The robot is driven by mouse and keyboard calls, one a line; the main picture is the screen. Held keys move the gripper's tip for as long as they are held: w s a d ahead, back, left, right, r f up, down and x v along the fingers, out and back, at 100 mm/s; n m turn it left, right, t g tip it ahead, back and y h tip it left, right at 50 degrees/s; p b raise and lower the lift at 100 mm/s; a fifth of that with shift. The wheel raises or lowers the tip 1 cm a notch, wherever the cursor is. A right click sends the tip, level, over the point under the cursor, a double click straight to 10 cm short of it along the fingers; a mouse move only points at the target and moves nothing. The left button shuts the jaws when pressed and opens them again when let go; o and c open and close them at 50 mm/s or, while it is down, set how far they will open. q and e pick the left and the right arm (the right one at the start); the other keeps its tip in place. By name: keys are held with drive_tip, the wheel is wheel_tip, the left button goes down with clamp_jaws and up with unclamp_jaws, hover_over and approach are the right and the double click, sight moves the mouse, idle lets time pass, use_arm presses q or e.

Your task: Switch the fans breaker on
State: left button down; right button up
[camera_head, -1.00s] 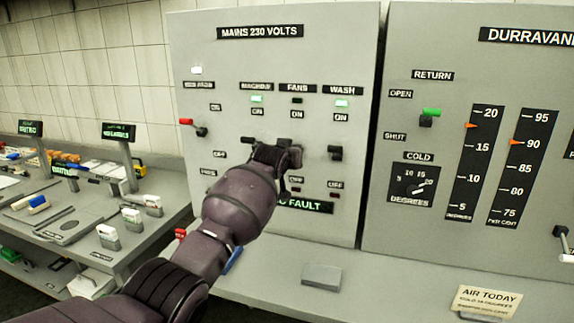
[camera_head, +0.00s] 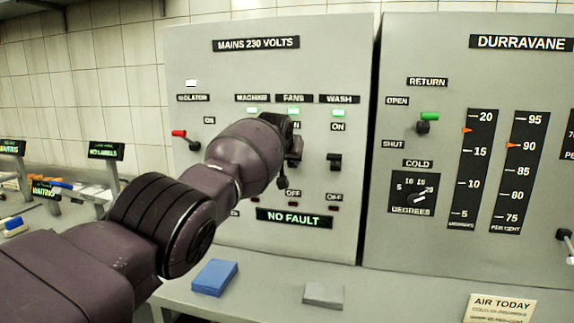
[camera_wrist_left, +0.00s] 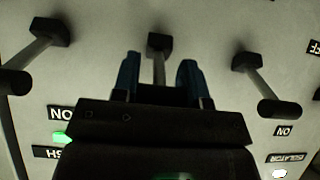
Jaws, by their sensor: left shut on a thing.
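The fans breaker (camera_wrist_left: 159,42) is a dark lever in the middle of the left wrist view, on the grey mains panel (camera_head: 225,85). My left gripper (camera_wrist_left: 159,72) has its two blue fingers on either side of this lever and is shut on it. In the head view my left gripper (camera_head: 288,140) is at the fans column, near its ON label, and largely hides the breaker. The fans lamp (camera_head: 294,111) is lit green. My right gripper is not in view.
The wash breaker (camera_head: 335,161) stands close on the right. The red-tipped isolator lever (camera_head: 185,136) is on the left. My arm hides the machine breaker in the head view. A blue block (camera_head: 214,277) and a grey block (camera_head: 323,295) lie on the ledge below.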

use_arm(q)
drive_tip(key=shift+r, duration=0.1)
idle(0.4)
drive_tip(key=c, duration=0.6)
unclamp_jaws()
drive_tip(key=shift+w, duration=0.1)
drive_tip(key=shift+c, duration=0.2)
